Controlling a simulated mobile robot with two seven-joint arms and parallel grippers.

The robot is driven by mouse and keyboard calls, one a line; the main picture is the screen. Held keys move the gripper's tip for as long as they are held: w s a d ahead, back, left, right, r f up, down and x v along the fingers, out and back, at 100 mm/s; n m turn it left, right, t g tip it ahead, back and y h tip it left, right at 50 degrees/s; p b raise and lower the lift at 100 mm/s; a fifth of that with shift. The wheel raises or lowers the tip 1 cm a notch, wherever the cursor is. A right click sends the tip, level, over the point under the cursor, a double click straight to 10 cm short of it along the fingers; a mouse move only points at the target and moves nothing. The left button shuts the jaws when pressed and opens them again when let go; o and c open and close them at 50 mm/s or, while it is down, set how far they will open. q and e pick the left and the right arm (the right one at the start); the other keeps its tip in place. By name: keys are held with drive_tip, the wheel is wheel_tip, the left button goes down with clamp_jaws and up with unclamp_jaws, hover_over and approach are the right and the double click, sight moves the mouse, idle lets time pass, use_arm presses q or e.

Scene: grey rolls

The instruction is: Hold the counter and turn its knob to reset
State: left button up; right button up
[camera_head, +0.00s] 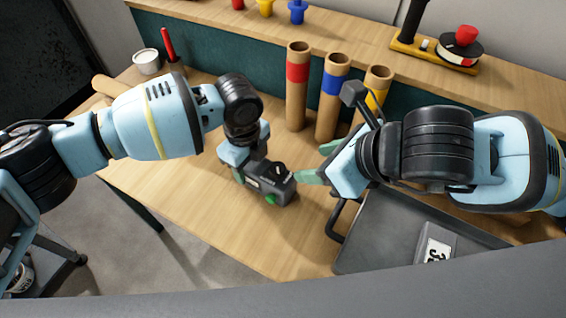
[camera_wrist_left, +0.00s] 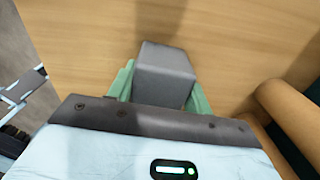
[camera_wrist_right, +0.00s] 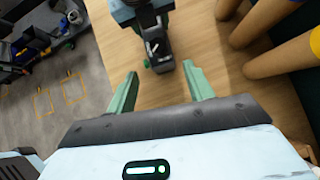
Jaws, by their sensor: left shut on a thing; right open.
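The counter (camera_head: 283,190) is a small dark grey box above the wooden table, left of the dark tray. My left gripper (camera_wrist_left: 162,85) is shut on it, with green fingers on both sides of its grey body (camera_wrist_left: 165,70). A small dark part with a pale mark is on the counter's top; I cannot tell if it is the knob. A small green part shows at its near side. My right gripper (camera_head: 318,163) is open and empty, just right of the counter. In the right wrist view the counter (camera_wrist_right: 158,62) lies ahead, between and beyond the open fingers (camera_wrist_right: 162,78).
Cardboard tubes with red (camera_head: 297,72), blue (camera_head: 334,84) and yellow bands stand behind the grippers. A dark tray (camera_head: 380,235) with a numbered grey block (camera_head: 435,247) is at the front right. A white cup (camera_head: 146,62) is at the back left. Table left of the counter is clear.

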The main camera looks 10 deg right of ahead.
sight(278, 168)
drive_tip(key=shift+s+d, duration=0.15)
drive_tip(key=shift+s, duration=0.3)
drive_tip(key=x, duration=1.2)
drive_tip(key=shift+w+r, duration=0.2)
drive_tip(key=c, duration=1)
